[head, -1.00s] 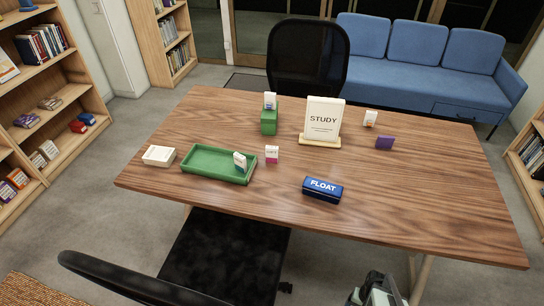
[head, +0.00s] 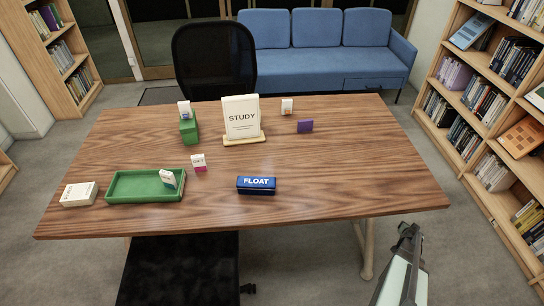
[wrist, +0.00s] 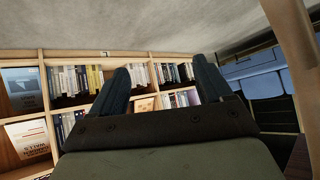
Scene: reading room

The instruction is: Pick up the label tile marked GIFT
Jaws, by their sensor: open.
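Several small label tiles are on the wooden table (head: 330,170). A white tile with a pink lower edge (head: 199,162) stands right of the green tray; its short word is too small to read surely, so I cannot confirm GIFT. Another white tile (head: 167,177) leans in the tray. One tile (head: 184,108) is on the green block, and one (head: 287,106) stands at the back. A purple tile (head: 305,126) shows no readable word. My gripper (head: 411,232) is off the table's front right edge, far from the tiles. In the wrist view my gripper (wrist: 160,78) is open and empty, facing bookshelves.
The green tray (head: 120,198), a cream box (head: 79,194), the green block (head: 188,131), a STUDY sign (head: 241,116) and a blue FLOAT box (head: 257,185) stand on the table. The table's right side is clear. A bookshelf (head: 484,136) stands at right; a black chair (head: 214,62) is behind.

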